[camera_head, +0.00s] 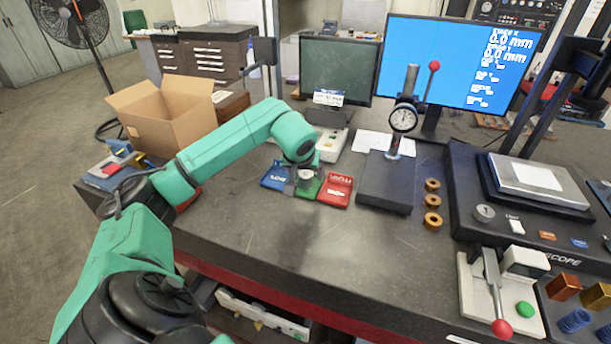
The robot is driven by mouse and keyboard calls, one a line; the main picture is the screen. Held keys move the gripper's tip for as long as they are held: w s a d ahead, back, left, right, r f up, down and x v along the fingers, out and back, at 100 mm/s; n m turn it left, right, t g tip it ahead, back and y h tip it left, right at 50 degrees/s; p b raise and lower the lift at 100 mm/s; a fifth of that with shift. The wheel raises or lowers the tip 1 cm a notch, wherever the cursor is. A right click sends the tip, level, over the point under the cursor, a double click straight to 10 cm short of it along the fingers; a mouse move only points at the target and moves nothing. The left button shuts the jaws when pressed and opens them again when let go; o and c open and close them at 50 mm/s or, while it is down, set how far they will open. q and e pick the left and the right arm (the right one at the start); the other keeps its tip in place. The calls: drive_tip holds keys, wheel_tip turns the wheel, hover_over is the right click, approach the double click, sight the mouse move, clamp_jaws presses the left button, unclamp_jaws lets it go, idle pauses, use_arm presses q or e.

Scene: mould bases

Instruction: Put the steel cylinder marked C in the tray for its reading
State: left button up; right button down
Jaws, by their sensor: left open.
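My left arm comes in from the left, and its gripper (304,183) is over the small green tray (311,190), with its jaws apart. A small grey shape shows at the gripper; I cannot tell whether it is the steel cylinder or part of the gripper. No letter C can be made out. A blue tray (274,177) lies left of the green one and a red tray (336,191) lies right of it, both with small white lettering. A dial gauge (403,119) stands on a dark block (384,184) to the right. My right gripper is not in view.
Several brass-coloured rings (432,201) lie right of the gauge block. A blue monitor (455,65) reads 0.0 mm. A black instrument (470,190) and a lever with a red knob (501,328) fill the right side. The front middle of the dark bench (330,260) is clear.

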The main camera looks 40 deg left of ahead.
use_arm(q)
drive_tip(key=v, duration=1)
drive_tip(key=shift+s+r+b, duration=0.25)
drive_tip(key=shift+r+b, duration=0.05)
drive_tip(key=shift+b, duration=0.1)
drive_tip(key=shift+d, duration=0.1)
